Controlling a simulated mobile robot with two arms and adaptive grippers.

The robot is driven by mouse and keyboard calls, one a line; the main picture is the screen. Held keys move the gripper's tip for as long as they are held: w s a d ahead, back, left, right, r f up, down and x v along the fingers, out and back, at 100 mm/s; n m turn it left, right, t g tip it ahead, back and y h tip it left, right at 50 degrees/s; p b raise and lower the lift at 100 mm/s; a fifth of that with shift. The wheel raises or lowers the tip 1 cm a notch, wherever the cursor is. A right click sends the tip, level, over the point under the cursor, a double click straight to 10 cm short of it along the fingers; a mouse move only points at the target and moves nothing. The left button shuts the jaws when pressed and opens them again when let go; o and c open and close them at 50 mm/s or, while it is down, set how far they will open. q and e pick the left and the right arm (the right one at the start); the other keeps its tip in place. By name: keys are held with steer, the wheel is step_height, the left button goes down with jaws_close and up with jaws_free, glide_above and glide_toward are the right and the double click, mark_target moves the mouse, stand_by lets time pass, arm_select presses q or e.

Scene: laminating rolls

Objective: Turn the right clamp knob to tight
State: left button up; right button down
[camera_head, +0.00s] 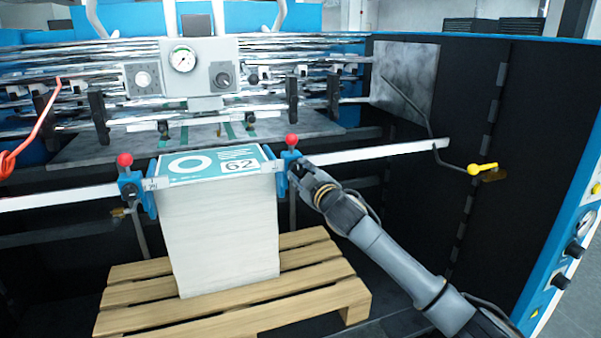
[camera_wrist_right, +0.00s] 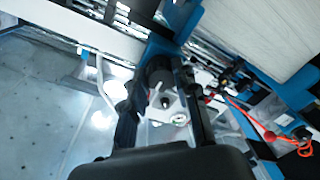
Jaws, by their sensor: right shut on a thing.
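The right clamp (camera_head: 289,160) is blue with a red ball on top, at the right front corner of the paper stack (camera_head: 220,235). My right gripper (camera_head: 304,172) reaches it from the right, just below the red ball. In the right wrist view its two dark fingers lie on either side of a dark round clamp knob (camera_wrist_right: 159,76), and it is shut on this knob. In the head view the gripper hides the knob, and no tightness mark can be read. The left clamp (camera_head: 131,184), with a red ball, is at the stack's left corner. My left gripper is not in view.
The stack stands on a wooden pallet (camera_head: 240,285). A metal side bar (camera_head: 390,149) runs right from the clamp towards a yellow-handled lever (camera_head: 482,168). A gauge panel (camera_head: 195,68) is above the stack. A red hose (camera_head: 20,157) hangs at left.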

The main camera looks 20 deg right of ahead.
steer(key=shift+m, duration=0.3)
steer(key=m, duration=0.3)
steer(key=shift+f, duration=0.1)
steer(key=m+p, duration=0.1)
steer(key=m, duration=0.4)
steer(key=shift+a+t, duration=0.1)
steer(key=shift+t, duration=0.2)
steer(key=m+p, duration=0.1)
steer(key=m, duration=0.4)
steer(key=shift+h+p, duration=0.4)
steer(key=m+p, duration=0.1)
steer(key=m, duration=0.1)
steer(key=m+p, duration=0.1)
steer(key=m, duration=0.2)
steer(key=shift+a+t+h, duration=0.1)
steer(key=shift+t+h, duration=0.2)
steer(key=shift+h, duration=0.1)
steer(key=shift+m, duration=0.3)
steer(key=c, duration=1)
jaws_free()
